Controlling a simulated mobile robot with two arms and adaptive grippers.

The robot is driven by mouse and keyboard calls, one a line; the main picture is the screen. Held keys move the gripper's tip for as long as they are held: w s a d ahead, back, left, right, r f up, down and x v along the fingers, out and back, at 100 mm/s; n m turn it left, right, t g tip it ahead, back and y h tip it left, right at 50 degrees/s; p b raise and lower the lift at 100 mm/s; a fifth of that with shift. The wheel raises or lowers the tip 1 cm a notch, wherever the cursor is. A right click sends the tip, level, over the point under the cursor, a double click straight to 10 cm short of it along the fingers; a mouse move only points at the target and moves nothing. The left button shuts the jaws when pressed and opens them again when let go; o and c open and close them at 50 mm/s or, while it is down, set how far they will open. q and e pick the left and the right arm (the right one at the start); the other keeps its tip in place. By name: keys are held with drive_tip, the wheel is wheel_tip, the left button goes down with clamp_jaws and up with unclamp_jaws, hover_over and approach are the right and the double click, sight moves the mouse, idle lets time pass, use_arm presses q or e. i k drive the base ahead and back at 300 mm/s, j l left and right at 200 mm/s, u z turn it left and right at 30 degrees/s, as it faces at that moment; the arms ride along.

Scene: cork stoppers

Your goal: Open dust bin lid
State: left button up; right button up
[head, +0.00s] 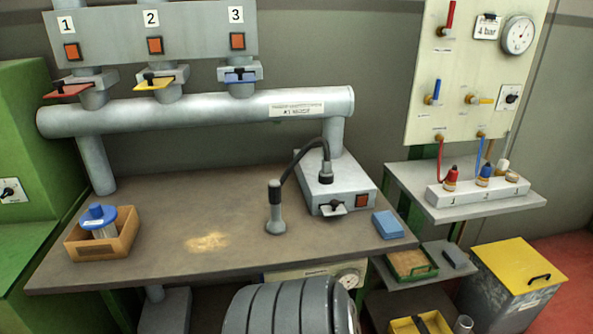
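The dust bin (507,302) is a grey box on the floor at the lower right of the head view. Its yellow lid (516,262) lies flat on top and looks shut. A dark handle (539,279) sits near the lid's front right edge. Neither of my grippers shows in this view, so nothing is seen touching the bin.
A brown workbench (160,240) fills the middle. To its right, a grey shelf (420,210) carries a white block with colored fittings (480,190). Lower shelves (432,254) with a green-rimmed tray (411,263) stand left of the bin. A ribbed grey drum (290,306) is in front.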

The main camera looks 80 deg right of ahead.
sight(518, 267)
drive_tip(key=z, duration=4.25)
drive_tip(key=i+l+z, duration=0.1)
drive_tip(key=i+l, duration=0.05)
